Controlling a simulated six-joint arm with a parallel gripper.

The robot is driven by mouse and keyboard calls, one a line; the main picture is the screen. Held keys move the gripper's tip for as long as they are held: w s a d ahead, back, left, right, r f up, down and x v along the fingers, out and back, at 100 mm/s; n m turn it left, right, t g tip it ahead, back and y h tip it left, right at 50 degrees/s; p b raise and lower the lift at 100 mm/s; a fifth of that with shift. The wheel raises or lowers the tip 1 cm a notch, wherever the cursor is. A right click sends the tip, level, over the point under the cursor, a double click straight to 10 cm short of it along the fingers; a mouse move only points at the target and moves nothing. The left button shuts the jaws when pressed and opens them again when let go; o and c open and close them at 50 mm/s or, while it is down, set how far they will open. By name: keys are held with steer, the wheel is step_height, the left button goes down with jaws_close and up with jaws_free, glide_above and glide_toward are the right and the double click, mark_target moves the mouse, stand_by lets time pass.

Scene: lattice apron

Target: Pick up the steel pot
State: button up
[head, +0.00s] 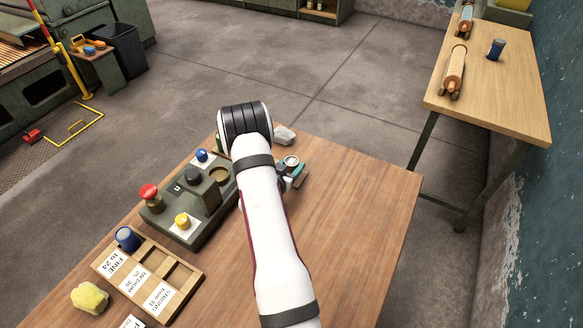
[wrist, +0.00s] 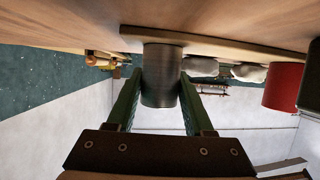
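The steel pot (wrist: 161,78) is a dark grey brushed cylinder in the wrist view, which shows the scene upside down. Its base meets a wooden board. The two green fingers of my gripper (wrist: 160,98) stand on either side of the pot, their tips close against its wall. I cannot tell whether they press on it or leave a thin gap. In the head view my white arm hides most of the gripper. A round pale-topped thing, likely the pot (head: 291,162), shows just right of the arm beside a teal finger (head: 298,170).
A control box (head: 188,205) with red, yellow and blue knobs stands left of my arm. A wooden label tray (head: 148,275), a blue cup (head: 127,238) and a yellow lump (head: 89,298) lie front left. A grey lump (head: 284,135) sits behind the pot. The table's right side is clear.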

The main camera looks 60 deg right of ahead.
jaws_close()
